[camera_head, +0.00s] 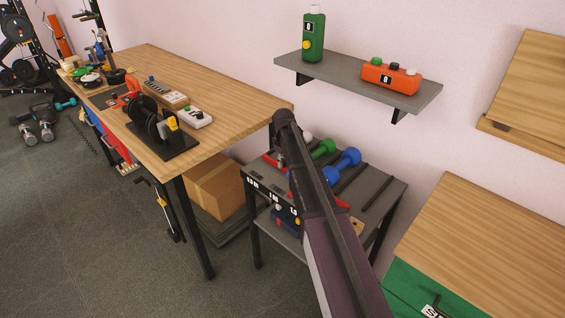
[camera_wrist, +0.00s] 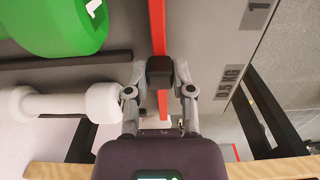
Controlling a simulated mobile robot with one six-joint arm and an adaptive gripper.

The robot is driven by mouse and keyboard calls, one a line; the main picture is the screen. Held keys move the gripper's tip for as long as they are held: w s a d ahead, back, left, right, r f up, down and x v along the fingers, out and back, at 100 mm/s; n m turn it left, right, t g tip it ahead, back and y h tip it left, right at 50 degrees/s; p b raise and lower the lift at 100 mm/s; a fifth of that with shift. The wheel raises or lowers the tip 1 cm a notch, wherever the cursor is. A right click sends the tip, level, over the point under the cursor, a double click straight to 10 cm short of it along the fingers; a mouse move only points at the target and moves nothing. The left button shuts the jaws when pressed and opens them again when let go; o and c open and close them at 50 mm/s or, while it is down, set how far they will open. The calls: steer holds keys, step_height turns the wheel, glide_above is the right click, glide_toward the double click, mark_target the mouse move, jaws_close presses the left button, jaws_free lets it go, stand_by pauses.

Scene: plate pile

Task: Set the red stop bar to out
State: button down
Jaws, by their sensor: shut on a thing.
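The red stop bar (camera_wrist: 157,22) runs along the top of the grey dumbbell rack in the wrist view, close to the labelled front edge. A dark block (camera_wrist: 160,68) sits on the bar. My gripper (camera_wrist: 160,78) is shut on this block, with a finger on each side. In the head view, parts of the red bar (camera_head: 342,203) show on either side of my arm, which hides much of it and most of the gripper.
White and green dumbbells (camera_wrist: 75,25) lie beside the bar; a blue one (camera_head: 343,164) is farther along the rack (camera_head: 388,188). Dark dividers separate them. A wooden bench (camera_head: 235,95) is at left, a wooden-topped cabinet (camera_head: 490,235) at right, and a wall shelf (camera_head: 345,88) above.

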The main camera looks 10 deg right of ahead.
steer(key=shift+s+a, duration=1)
steer(key=shift+a, duration=0.3)
steer(key=shift+c, duration=2.4)
jaws_free()
steer(key=shift+a, duration=0.1)
steer(key=shift+w, duration=0.1)
